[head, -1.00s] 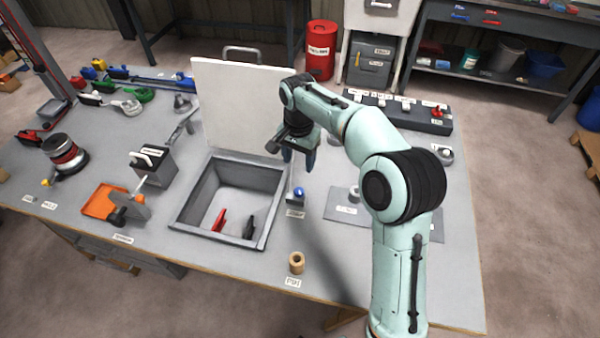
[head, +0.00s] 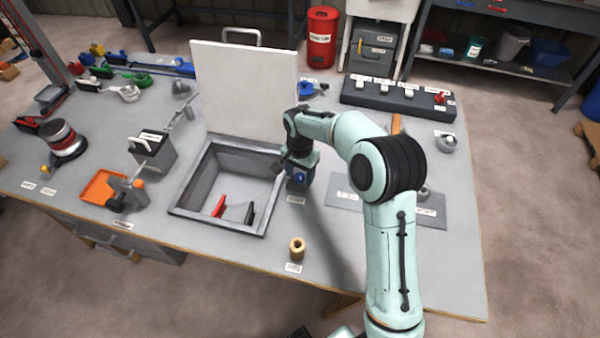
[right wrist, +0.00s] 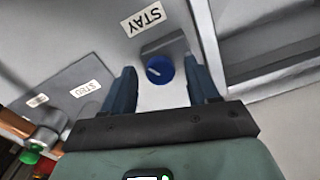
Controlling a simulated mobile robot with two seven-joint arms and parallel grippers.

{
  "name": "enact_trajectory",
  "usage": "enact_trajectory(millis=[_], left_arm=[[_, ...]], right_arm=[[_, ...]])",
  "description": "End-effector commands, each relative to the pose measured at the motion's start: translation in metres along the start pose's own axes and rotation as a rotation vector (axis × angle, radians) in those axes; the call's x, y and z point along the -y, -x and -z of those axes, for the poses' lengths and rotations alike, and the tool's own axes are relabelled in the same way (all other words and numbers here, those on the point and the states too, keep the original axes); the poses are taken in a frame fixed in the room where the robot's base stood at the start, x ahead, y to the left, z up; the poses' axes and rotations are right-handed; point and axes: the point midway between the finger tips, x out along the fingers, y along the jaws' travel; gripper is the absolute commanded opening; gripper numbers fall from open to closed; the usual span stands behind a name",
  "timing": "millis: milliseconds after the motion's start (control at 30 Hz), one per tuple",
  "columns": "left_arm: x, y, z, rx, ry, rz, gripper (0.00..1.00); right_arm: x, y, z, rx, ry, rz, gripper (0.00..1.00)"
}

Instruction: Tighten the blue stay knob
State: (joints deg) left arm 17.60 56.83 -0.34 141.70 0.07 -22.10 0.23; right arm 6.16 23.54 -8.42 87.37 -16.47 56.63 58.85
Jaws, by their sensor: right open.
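The blue stay knob (right wrist: 159,69) sits on a small grey block beside the hatch frame, near a STAY label (right wrist: 143,18). A white mark crosses its face. My right gripper (right wrist: 162,76) is open, with one dark blue finger on each side of the knob and a gap visible on both sides. In the head view the knob (head: 299,178) is partly covered by my right gripper (head: 300,172), which reaches down over it from behind. The white hatch lid (head: 240,85) stands upright behind the open hatch (head: 180,208). My left gripper is not in view.
Red and dark handles (head: 219,206) lie inside the hatch. An orange tray (head: 103,187) is at left. A dark switch box (head: 390,98) is behind my arm. The bench front right is clear.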

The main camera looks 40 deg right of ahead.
Motion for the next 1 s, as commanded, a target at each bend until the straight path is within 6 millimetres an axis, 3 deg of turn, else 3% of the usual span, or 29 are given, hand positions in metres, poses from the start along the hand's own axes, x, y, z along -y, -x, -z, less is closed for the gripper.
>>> enact_trajectory(millis=[267, 400, 433, 767, 1000], left_arm=[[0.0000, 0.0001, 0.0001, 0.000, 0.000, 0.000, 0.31], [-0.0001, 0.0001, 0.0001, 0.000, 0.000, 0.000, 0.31], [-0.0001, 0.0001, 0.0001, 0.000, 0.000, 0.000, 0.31], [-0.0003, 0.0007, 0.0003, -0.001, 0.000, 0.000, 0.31], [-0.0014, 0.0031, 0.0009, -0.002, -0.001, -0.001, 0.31]], right_arm=[[0.0001, -0.0008, 0.0000, 0.000, 0.000, 0.001, 0.56], [0.0001, -0.0006, 0.0001, 0.000, 0.000, 0.001, 0.10], [0.0001, -0.0006, 0.0001, 0.000, 0.000, 0.001, 0.03], [0.0003, -0.0002, 0.0001, -0.001, -0.032, 0.001, 0.03], [0.0007, 0.0004, 0.0001, -0.001, -0.161, 0.002, 0.03]])
